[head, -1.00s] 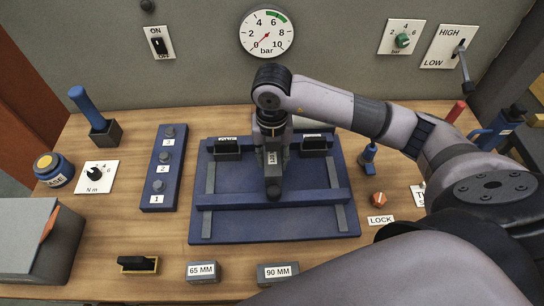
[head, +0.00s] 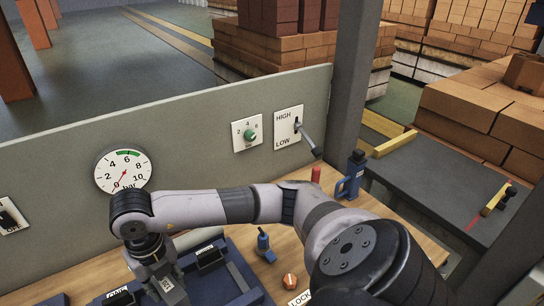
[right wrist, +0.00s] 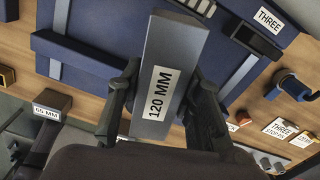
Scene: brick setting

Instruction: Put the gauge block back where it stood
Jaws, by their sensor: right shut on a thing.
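The gauge block (right wrist: 168,60) is a grey bar with a white "120 MM" label in the right wrist view. My right gripper (right wrist: 167,82) is shut on it, with a dark finger on each side of the labelled end. The blue fixture plate (right wrist: 88,55) lies beyond the block; I cannot tell whether the block touches it. In the head view my right gripper (head: 168,286) is at the lower left over the blue plate (head: 238,283), cut by the bottom edge. My left gripper is not in view.
A "65 MM" block (right wrist: 52,101) is at the left of the right wrist view. In the head view a small blue clamp (head: 264,243), an orange knob (head: 290,281) and a blue tool (head: 352,176) stand right of the plate. A grey panel (head: 70,155) closes the back.

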